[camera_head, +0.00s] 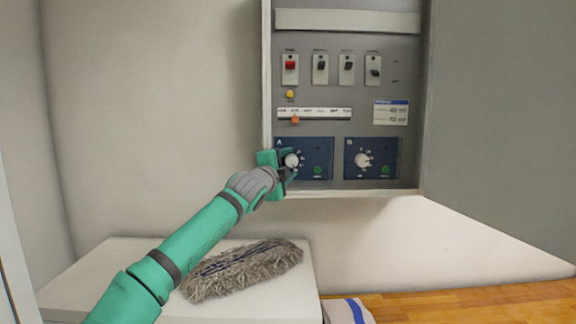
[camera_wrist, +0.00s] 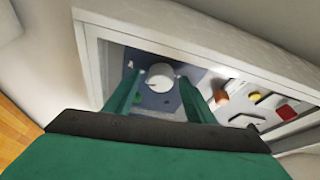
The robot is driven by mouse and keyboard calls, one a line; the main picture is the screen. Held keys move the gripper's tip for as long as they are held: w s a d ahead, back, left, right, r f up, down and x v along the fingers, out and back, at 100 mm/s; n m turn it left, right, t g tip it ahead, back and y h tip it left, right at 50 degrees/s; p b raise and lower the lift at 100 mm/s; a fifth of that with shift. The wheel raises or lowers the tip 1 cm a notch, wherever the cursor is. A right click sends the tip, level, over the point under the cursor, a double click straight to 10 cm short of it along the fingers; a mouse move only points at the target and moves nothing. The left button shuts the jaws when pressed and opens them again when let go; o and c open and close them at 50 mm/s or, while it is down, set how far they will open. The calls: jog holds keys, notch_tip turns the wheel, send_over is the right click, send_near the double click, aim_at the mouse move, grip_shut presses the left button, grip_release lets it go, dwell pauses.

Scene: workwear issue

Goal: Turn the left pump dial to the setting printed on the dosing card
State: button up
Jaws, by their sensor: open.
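The left pump dial (camera_head: 291,160) is a pale round knob on a dark blue panel marked A, low in the wall cabinet. In the wrist view the dial (camera_wrist: 161,75) sits between the two green fingers of my open gripper (camera_wrist: 158,98), near their tips. I cannot tell whether the fingers touch it. My gripper (camera_head: 284,162) covers the left edge of panel A in the head view. The dosing card (camera_head: 390,112) is white with a blue header, at the right of the cabinet; its print is too small to read surely.
A second dial (camera_head: 363,160) is on a like panel to the right. Above are several switches (camera_head: 320,68), one red, and an orange slider (camera_head: 295,119). The cabinet door (camera_head: 500,120) stands open at right. A shaggy grey mop head (camera_head: 243,270) lies on a white surface (camera_head: 120,262) below.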

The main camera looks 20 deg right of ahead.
jog(key=shift+a, duration=0.1)
jog(key=shift+s+a+f, duration=0.1)
jog(key=shift+s+a, duration=0.25)
jog(key=shift+a, duration=0.05)
jog(key=v, duration=0.9)
jog(key=shift+s, duration=0.4)
jog(key=shift+a, duration=0.1)
